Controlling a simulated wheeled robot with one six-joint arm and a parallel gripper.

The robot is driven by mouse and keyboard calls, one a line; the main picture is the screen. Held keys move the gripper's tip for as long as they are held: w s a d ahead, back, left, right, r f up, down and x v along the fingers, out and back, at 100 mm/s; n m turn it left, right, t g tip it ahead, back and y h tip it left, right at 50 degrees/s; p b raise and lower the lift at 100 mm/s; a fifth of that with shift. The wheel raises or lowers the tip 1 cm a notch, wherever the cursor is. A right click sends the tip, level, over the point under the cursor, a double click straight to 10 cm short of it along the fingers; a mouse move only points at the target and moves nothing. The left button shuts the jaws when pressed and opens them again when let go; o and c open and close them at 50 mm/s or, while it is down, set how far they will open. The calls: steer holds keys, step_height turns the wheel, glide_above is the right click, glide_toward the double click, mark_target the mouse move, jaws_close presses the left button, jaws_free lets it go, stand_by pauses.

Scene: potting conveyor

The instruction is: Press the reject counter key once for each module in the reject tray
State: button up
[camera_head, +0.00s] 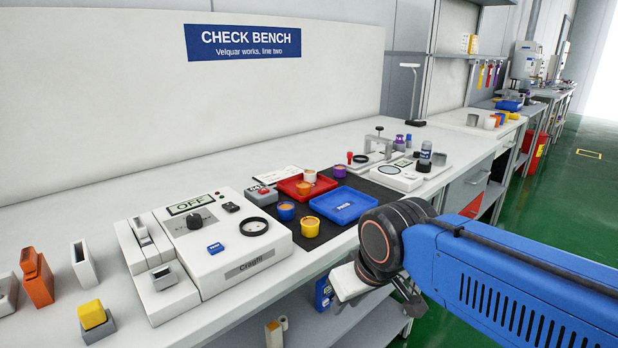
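A small grey counter box (262,196) with a pale label plate stands just left of the red tray. My gripper (352,284) hangs in front of the bench edge, well away from the counter. Its fingers are seen edge-on and partly hidden by my wrist.
A blue tray (343,218) lies right of the red one. Blue (286,211) and yellow (310,227) cups stand in front. A large white tester (226,255) reading OFF fills the left. A press fixture (378,150) and a round gauge (391,169) stand behind right.

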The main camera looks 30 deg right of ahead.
jaws_close()
stand_by(1.5)
